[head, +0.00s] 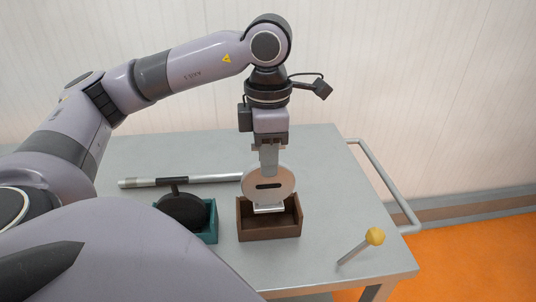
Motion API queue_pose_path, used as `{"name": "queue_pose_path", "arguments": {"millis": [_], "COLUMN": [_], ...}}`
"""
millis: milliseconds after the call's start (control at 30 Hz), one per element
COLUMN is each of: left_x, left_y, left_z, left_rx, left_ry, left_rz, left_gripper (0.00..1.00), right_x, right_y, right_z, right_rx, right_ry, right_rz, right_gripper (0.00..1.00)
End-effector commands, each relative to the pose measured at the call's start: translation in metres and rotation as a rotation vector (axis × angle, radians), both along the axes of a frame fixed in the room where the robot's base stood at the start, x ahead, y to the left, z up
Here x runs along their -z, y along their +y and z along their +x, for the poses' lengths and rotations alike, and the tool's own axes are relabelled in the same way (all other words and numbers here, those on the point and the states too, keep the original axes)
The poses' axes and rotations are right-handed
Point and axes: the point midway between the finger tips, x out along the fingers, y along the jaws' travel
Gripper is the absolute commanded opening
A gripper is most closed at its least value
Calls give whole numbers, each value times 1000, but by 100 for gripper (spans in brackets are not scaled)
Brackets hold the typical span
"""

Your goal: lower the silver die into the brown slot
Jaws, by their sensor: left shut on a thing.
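The silver die (268,185) is a round metal disc with a dark slit and a flat foot at its lower edge. My left gripper (268,160) points down and is shut on the top of the die, holding it upright. The brown slot (269,233) is an open-topped box on the grey table. The die is over the box, its foot around the level of the rim. I cannot tell whether it touches the box. My right gripper is not in view.
A teal box (211,226) holding a black disc with a handle (180,208) stands left of the brown slot. A metal rod with a dark grip (180,181) lies behind. A yellow-knobbed pin (374,237) is at the right. The grey table (320,180) is clear around the back right.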

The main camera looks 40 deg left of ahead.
Motion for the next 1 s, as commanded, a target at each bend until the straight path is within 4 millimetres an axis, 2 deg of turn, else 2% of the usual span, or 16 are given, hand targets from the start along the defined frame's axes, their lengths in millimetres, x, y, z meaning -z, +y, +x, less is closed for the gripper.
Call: {"name": "queue_pose_path", "arguments": {"millis": [700, 1000], "left_x": [36, 47], "left_y": [0, 0], "left_z": [0, 0], "left_rx": [1, 1], "left_ry": [-2, -2], "left_rz": [1, 1], "left_gripper": [0, 0], "right_x": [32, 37], "right_y": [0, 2], "right_z": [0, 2], "right_rx": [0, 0], "right_ry": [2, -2], "right_rz": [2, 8], "right_gripper": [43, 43]}}
